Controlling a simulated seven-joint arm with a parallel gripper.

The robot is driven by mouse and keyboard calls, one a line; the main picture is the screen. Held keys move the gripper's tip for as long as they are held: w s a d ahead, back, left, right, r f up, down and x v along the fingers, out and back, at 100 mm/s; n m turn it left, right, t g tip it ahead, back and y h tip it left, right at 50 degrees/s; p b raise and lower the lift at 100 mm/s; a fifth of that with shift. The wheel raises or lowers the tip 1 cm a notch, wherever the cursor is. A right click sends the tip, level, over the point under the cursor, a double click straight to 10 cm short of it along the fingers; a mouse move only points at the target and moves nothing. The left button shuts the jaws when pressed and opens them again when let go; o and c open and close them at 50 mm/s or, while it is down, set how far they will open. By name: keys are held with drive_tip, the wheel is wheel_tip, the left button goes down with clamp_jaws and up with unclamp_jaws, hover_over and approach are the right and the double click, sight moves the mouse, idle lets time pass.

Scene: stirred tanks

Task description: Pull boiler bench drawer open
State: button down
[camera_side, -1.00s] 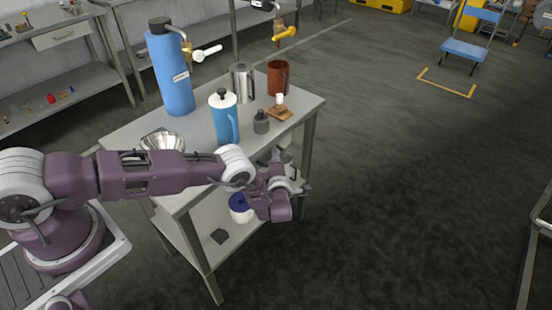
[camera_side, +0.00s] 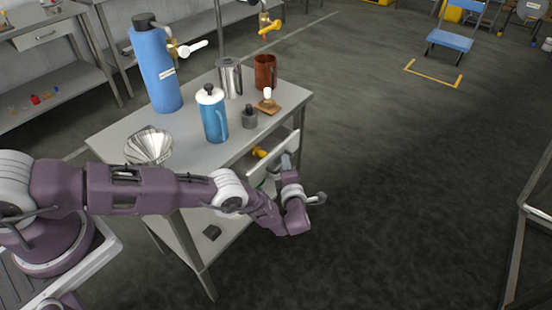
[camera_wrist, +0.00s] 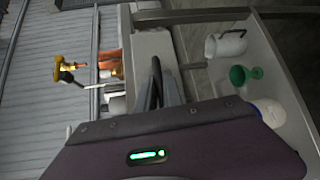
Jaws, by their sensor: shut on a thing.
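The boiler bench (camera_side: 190,122) stands in the middle of the side view. Its drawer (camera_side: 292,143) sticks out from the right side of the bench, with a yellow object (camera_side: 258,152) visible inside. My gripper (camera_side: 288,163) is at the drawer's front, shut on its handle. In the wrist view the grey drawer front (camera_wrist: 152,48) is close, and the dark curved handle (camera_wrist: 156,82) lies between my fingers. My wrist hides part of the drawer and handle in the side view.
A white jug (camera_wrist: 226,43) and green funnel (camera_wrist: 243,75) show in the wrist view.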

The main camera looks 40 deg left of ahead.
drive_tip(key=c, duration=1.5)
unclamp_jaws()
